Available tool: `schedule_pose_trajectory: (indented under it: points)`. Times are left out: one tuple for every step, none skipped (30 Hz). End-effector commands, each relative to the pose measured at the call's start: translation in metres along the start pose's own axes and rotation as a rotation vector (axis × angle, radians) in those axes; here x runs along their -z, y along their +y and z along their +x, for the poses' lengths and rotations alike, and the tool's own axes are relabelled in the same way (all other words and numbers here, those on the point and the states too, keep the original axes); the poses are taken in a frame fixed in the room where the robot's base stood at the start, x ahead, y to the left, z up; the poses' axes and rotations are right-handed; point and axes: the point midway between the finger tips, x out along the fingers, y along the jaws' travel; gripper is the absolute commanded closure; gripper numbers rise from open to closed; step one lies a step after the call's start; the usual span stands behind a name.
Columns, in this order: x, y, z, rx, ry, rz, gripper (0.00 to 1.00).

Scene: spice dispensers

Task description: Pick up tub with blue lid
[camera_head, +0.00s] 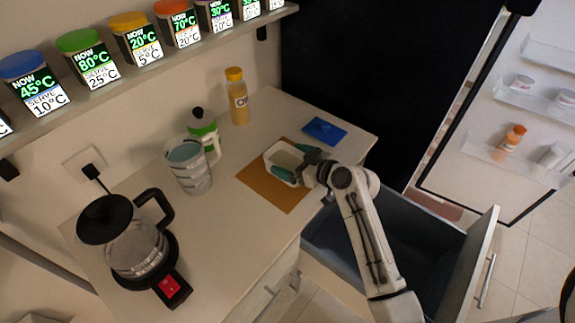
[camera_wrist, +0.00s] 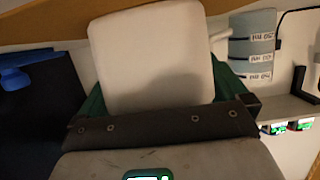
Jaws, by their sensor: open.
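A white rectangular tub (camera_head: 283,158) sits on a brown board on the counter. It looks open-topped, with no lid on it. A flat blue square piece (camera_head: 323,130), lid-like, lies apart from it on the counter to the right. My gripper (camera_head: 297,163) is at the tub's right side, with its green fingers open. In the wrist view the tub (camera_wrist: 155,55) fills the space between the fingers (camera_wrist: 160,85), one on either side. I cannot tell whether they touch it. A blue-lidded jar (camera_head: 25,75) also stands on the wall shelf.
The brown board (camera_head: 262,193) lies under the tub. A striped jug (camera_head: 190,170), a green-and-white bottle (camera_head: 203,128) and a yellow-capped bottle (camera_head: 238,97) stand left of it. A coffee maker (camera_head: 135,245) is at front left. An open drawer (camera_head: 405,245) is below right.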

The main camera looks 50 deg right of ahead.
Motion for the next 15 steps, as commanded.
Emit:
schedule_pose_trajectory:
  points:
    - [-0.0001, -0.0001, 0.0005, 0.000, 0.000, 0.000, 0.00]
    - [-0.0002, -0.0002, 0.0004, 0.000, 0.000, 0.000, 0.00]
    - [-0.0002, -0.0002, 0.0004, 0.000, 0.000, -0.001, 0.00]
    - [-0.0002, -0.0002, 0.0003, 0.000, 0.000, -0.001, 0.00]
    - [-0.0002, -0.0002, 0.0003, 0.000, 0.000, -0.001, 0.00]
    - [-0.0002, -0.0002, 0.0002, 0.000, 0.000, -0.001, 0.03]
    - [-0.0002, -0.0002, 0.0002, 0.000, 0.000, -0.001, 0.06]
    - [-0.0002, -0.0002, 0.0002, 0.000, 0.000, -0.001, 0.09]
    - [-0.0001, -0.0002, 0.0001, 0.000, 0.000, -0.001, 0.12]
    - [-0.0001, -0.0002, 0.0001, 0.000, 0.000, -0.001, 0.15]
    - [-0.0001, -0.0002, 0.0001, 0.000, 0.000, -0.001, 0.18]
    - [-0.0001, -0.0002, 0.0000, 0.000, 0.000, -0.001, 0.22]
    - [-0.0001, -0.0002, 0.0000, 0.000, 0.000, -0.001, 0.25]
    - [-0.0001, -0.0002, 0.0000, 0.000, 0.000, -0.001, 0.28]
    - [-0.0001, -0.0002, 0.0000, 0.000, 0.000, -0.001, 0.32]
